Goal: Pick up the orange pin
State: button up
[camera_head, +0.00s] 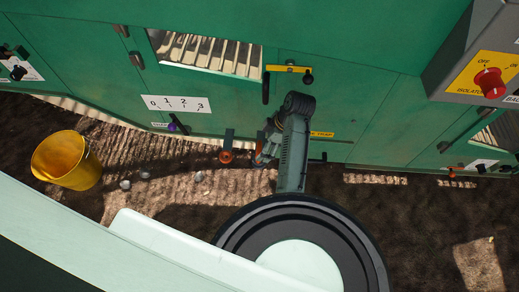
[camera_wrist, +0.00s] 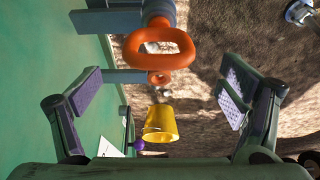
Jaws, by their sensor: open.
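In the wrist view, a large orange pin (camera_wrist: 160,48) with a ring-shaped handle hangs from a grey-blue fitting near the top of the picture. It shows partly in the head view (camera_head: 259,154) beside my gripper (camera_head: 268,146), partly hidden by it. In the wrist view my gripper (camera_wrist: 160,92) is open and empty, one finger on each side. The ring lies above the line between the fingertips, apart from both. A second, smaller orange ring (camera_wrist: 158,77) appears farther off; it also shows in the head view (camera_head: 226,156), left of my gripper.
The green machine wall (camera_head: 340,110) runs close along my gripper. A yellow bucket (camera_head: 66,161) stands on the soil at left, with several pale onions (camera_head: 143,175) nearby. A purple knob (camera_head: 172,127) sits under the number scale (camera_head: 175,104). A red isolator switch (camera_head: 489,83) is at right.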

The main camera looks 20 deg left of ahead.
jog(key=p+x, duration=0.1)
jog(key=x, duration=0.7)
jog(key=shift+a, duration=0.15)
jog(key=c, duration=1.2)
